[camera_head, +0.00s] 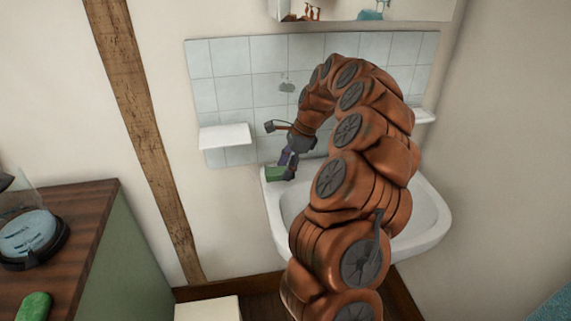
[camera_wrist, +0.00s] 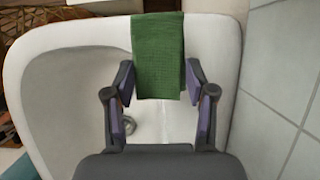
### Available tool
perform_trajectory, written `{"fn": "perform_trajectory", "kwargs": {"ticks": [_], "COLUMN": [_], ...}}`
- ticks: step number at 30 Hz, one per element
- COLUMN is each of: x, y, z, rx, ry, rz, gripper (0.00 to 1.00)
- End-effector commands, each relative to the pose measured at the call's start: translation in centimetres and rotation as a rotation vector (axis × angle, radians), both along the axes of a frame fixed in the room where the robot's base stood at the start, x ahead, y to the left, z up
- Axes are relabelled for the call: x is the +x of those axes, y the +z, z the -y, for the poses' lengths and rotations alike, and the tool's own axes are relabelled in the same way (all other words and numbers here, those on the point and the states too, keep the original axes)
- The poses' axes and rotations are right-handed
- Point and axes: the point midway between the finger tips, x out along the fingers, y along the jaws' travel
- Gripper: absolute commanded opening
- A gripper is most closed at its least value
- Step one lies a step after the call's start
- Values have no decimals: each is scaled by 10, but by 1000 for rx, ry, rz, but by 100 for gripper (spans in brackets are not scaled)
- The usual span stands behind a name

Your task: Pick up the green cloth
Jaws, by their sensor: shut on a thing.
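The green cloth (camera_wrist: 158,50) lies at the rim of the white sink (camera_wrist: 70,45) in the wrist view, with its near end between my fingers. In the head view the cloth (camera_head: 274,174) shows as a small green patch at the sink's left back corner. My gripper (camera_wrist: 159,78) is shut on the cloth, with one dark finger at each side of it. In the head view my gripper (camera_head: 288,162) is at the cloth, and my arm hides much of the sink (camera_head: 430,215).
Wall tiles (camera_head: 225,60) stand close behind the sink, with a small white shelf (camera_head: 225,136) at the left. A cabinet (camera_head: 85,215) at the left bears a round dish (camera_head: 28,232) and another green object (camera_head: 35,306). A mirror or shelf edge (camera_head: 400,12) is above.

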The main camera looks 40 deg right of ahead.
Motion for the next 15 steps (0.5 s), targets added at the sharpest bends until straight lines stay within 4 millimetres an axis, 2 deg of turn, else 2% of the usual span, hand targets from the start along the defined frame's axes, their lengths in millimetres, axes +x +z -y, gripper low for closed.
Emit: {"fn": "perform_trajectory", "kwargs": {"ticks": [15], "x": [-55], "y": [7], "z": [-57], "rx": [0], "ry": [3], "rz": [1], "gripper": [27]}}
